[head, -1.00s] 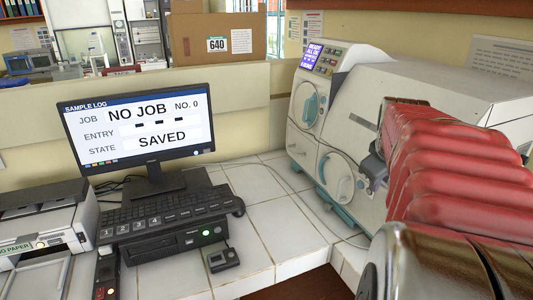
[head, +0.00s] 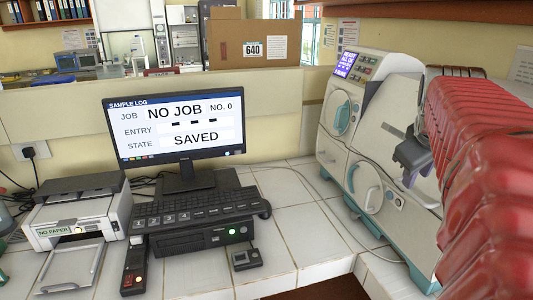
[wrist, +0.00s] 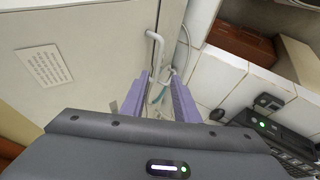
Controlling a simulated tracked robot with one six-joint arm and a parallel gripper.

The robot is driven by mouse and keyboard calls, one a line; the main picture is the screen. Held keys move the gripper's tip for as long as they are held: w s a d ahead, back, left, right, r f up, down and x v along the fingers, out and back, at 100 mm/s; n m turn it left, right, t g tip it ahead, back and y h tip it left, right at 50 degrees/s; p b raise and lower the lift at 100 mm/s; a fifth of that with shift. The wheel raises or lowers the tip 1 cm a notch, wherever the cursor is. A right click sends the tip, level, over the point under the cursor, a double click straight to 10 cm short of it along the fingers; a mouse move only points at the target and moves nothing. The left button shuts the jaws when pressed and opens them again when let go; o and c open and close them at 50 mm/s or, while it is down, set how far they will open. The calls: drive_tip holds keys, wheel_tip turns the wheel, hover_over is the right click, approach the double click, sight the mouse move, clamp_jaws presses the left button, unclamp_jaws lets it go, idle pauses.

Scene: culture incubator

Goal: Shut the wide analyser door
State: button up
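The pale analyser (head: 345,120) stands at the right in the head view. It has a round upper cover with a teal handle and a round lower cover (head: 365,187). My gripper (head: 408,178) is in front of its right part, partly hidden by my red-sleeved arm. In the wrist view a broad pale panel with a label (wrist: 85,65) fills the left, probably the wide door; how far it stands open I cannot tell. A white bar handle (wrist: 157,48) is at its right edge. My gripper (wrist: 159,76) is open, its purple fingers just short of the handle, with nothing held.
A monitor (head: 175,127), keyboard (head: 200,205) and printer (head: 75,220) stand left on the white tiled counter (head: 300,225). A thin cable runs along the counter beside the analyser. The tiles between keyboard and analyser are mostly clear.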

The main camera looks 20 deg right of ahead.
drive_tip(key=shift+v, duration=2.35)
drive_tip(key=shift+s, duration=0.1)
drive_tip(key=w+a+f+t+y, duration=0.1)
drive_tip(key=w+a+f, duration=0.25)
drive_tip(key=a, duration=0.35)
drive_tip(key=w+a+f+t+y, duration=0.1)
drive_tip(key=w+a+f, duration=0.1)
drive_tip(key=w+a, duration=0.3)
drive_tip(key=s+a+f+y, duration=0.1)
drive_tip(key=s+a+f, duration=0.2)
drive_tip(key=a, duration=0.4)
drive_tip(key=s+a+f+y, duration=0.1)
drive_tip(key=s+a+f, duration=0.2)
drive_tip(key=a+f, duration=0.3)
drive_tip(key=s+a+f+y, duration=0.1)
drive_tip(key=s+a+f, duration=0.2)
drive_tip(key=a, duration=0.6)
wheel_tip(320, 180, down, 2)
drive_tip(key=shift+s+a+f+y, duration=0.1)
drive_tip(key=shift+s+a+y, duration=0.05)
drive_tip(key=shift+s+y, duration=0.15)
